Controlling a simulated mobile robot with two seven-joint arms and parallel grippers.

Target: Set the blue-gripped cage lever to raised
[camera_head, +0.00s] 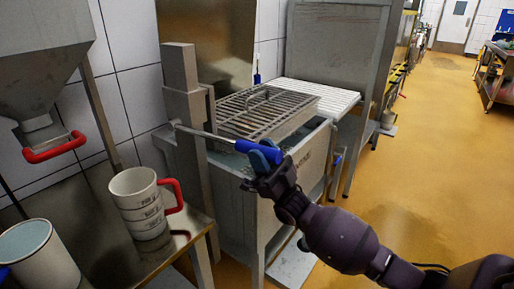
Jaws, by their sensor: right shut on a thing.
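The cage lever is a thin metal rod (205,134) with a blue grip (247,147) at its right end. It runs from a pivot on a grey post (181,95) and slopes slightly down to the right, close to horizontal. My right gripper (266,153) is shut on the blue grip near its outer end; its fingers partly hide that end. A slatted metal cage (265,112) with a top handle sits over the grey tank (290,165), behind the lever. My left gripper is not in view.
A steel hopper (45,55) with a red handle (54,148) hangs above. Open yellow floor (440,140) lies to the right.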

